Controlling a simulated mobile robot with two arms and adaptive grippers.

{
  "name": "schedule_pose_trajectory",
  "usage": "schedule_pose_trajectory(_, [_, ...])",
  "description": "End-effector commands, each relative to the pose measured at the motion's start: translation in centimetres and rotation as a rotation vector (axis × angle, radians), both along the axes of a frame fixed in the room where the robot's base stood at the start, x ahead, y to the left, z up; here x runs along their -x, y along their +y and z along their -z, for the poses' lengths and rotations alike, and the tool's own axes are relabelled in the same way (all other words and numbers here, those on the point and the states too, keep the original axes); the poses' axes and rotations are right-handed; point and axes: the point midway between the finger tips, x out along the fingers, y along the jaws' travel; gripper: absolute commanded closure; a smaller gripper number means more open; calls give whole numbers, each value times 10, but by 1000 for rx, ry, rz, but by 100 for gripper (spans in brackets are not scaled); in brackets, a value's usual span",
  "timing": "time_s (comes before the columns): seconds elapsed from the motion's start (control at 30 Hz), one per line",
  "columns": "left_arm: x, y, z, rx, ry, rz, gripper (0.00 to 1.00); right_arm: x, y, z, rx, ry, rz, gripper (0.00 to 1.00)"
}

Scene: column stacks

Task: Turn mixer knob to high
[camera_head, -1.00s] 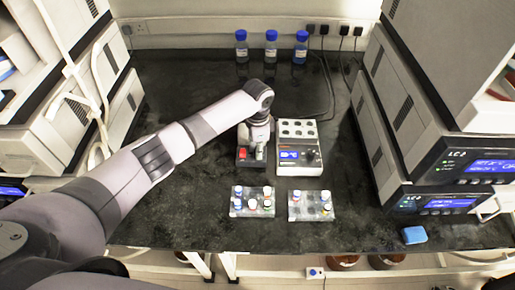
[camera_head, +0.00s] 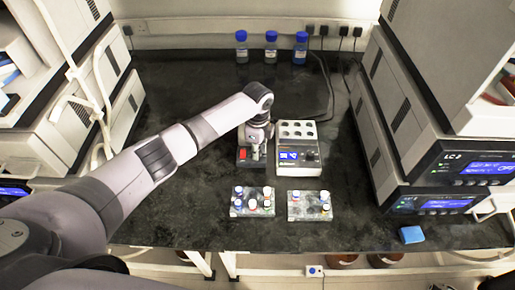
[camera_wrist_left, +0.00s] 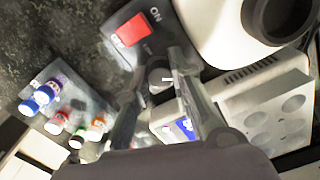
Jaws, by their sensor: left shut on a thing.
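The mixer has a dark base (camera_head: 243,163) with a red switch, and it stands left of the white heater block in the head view. In the left wrist view the red switch (camera_wrist_left: 130,30) is marked ON. The mixer knob (camera_wrist_left: 158,77) is a grey round dial with a white pointer line. My left gripper (camera_head: 256,154) points down over the mixer base. In the left wrist view its fingers (camera_wrist_left: 160,88) are on both sides of the knob, shut on it. The gripper hides most of the knob in the head view. My right gripper is not in view.
The white heater block (camera_head: 298,165) with a blue display stands close right of the mixer. Two vial racks (camera_head: 238,212) (camera_head: 295,213) lie in front. Blue-capped bottles (camera_head: 271,48) stand at the back.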

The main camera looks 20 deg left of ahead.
Motion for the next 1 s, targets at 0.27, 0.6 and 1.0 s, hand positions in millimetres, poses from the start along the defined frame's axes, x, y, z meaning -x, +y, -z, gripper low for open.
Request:
schedule_pose_trajectory(0.27, [-2, 0, -2, 2, -6, 263, 100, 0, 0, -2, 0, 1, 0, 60])
schedule_pose_trajectory(0.6, [-2, 0, -2, 1, -6, 583, 100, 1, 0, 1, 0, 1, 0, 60])
schedule_pose_trajectory(1.0, [-2, 0, -2, 1, -6, 874, 100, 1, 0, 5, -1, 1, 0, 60])
